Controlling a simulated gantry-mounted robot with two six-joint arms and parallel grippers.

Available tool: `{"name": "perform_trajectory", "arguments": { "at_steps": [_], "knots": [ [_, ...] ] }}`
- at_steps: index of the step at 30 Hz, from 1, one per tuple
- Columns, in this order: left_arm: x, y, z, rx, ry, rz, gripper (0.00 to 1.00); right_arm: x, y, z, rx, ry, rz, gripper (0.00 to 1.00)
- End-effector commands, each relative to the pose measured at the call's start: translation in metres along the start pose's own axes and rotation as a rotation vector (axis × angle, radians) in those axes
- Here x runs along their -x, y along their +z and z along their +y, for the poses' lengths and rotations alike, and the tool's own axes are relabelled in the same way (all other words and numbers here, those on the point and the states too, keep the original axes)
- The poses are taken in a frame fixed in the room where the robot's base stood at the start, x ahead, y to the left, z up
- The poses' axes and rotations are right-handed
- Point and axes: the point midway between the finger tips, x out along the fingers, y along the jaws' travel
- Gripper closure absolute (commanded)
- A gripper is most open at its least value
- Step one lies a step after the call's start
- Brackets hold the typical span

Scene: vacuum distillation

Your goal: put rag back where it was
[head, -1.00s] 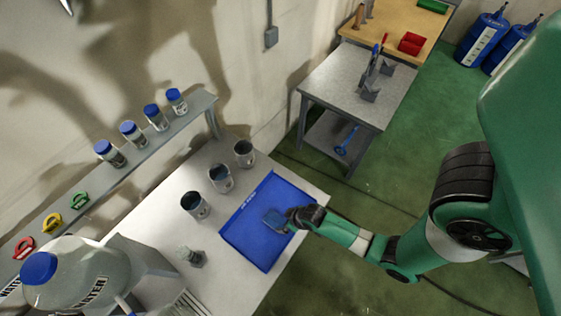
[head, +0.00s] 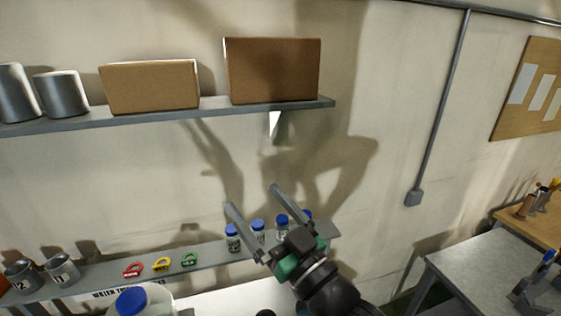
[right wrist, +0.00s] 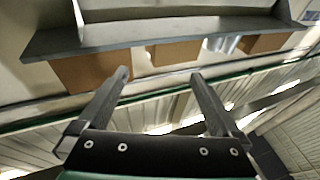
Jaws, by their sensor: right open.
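My right gripper (head: 251,196) is raised in front of the wall, above the lower shelf with the jars and below the upper shelf. Its two fingers are spread wide with nothing between them. It also shows open and empty in the right wrist view (right wrist: 160,75), pointing toward the upper shelf. No rag can be made out in either view. The worktable below is mostly out of the head view. My left gripper is not in view.
The upper shelf (head: 150,115) holds two brown boxes (head: 272,72) and metal cans. The lower shelf (head: 100,275) holds several blue-capped jars, coloured rings and two cans. A grey table (head: 480,265) stands at right.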

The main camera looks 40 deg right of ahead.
Motion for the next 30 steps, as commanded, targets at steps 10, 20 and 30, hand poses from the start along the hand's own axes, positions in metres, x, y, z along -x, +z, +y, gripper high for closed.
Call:
{"name": "perform_trajectory", "arguments": {
  "at_steps": [10,20,30],
  "knots": [
    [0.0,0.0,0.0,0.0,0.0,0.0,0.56,0.057,-0.222,-0.053,-0.049,-0.116,0.53,0.0],
    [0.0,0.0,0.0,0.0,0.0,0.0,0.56,0.058,-0.224,-0.053,-0.049,-0.116,0.537,0.0],
    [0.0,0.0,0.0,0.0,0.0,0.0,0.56,0.058,-0.224,-0.053,-0.049,-0.116,0.536,0.0]
  ]
}}
